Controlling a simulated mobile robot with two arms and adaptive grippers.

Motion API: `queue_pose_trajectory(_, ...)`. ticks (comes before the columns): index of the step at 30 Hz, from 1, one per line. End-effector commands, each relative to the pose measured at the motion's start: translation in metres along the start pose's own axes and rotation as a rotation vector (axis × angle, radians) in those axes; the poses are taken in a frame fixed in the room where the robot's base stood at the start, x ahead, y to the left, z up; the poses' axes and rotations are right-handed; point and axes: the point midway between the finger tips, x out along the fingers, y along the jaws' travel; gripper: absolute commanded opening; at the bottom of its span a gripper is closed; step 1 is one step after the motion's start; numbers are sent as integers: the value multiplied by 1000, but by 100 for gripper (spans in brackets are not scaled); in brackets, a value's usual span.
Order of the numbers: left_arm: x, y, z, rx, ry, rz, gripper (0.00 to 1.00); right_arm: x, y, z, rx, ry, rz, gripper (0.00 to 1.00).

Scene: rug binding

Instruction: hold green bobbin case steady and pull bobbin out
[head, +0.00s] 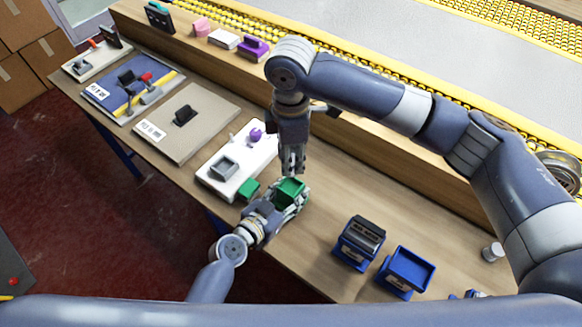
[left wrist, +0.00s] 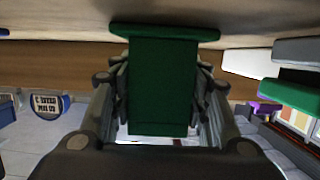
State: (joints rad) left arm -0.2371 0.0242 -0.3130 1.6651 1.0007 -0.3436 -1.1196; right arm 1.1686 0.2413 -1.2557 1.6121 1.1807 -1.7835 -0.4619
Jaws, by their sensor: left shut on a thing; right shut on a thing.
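The green bobbin case (head: 290,190) is an open-topped green box near the front edge of the bench. My left gripper (head: 287,199) is shut on it from the front. In the left wrist view the case (left wrist: 163,85) is a dark green block with a wider flange, clasped between the fingers. My right gripper (head: 292,171) points straight down from above, with its fingertips just over the case opening. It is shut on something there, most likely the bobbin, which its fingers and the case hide.
A white board (head: 215,182) with a grey frame and a purple knob lies left of the case, a small green block (head: 249,189) at its edge. Blue bins (head: 408,270) stand to the right. A wooden ledge (head: 350,148) runs behind. Bare bench lies between case and bins.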

Motion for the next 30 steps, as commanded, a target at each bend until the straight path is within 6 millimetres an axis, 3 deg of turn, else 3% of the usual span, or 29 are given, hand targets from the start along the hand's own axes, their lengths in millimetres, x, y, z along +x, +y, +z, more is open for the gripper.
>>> queue_pose_trajectory(6, 0, 0, 1, 0, -2, 1, 13, -22, 0, 0, -2, 0, 0, 10)
queue_pose_trajectory(14, 0, 0, 1, 0, -2, 1, 13, -23, 0, 0, -1, -1, 0, 10)
queue_pose_trajectory(15, 0, 0, 1, 0, -2, 1, 52, -23, 0, 0, -1, -1, 0, 10)
queue_pose_trajectory(17, 0, 0, 1, 0, -2, 1, 65, -23, 0, 0, -1, -1, 0, 10)
queue_pose_trajectory(30, -5, 0, 1, 2, -2, 0, 66, -23, 0, 0, -1, -1, 0, 10)
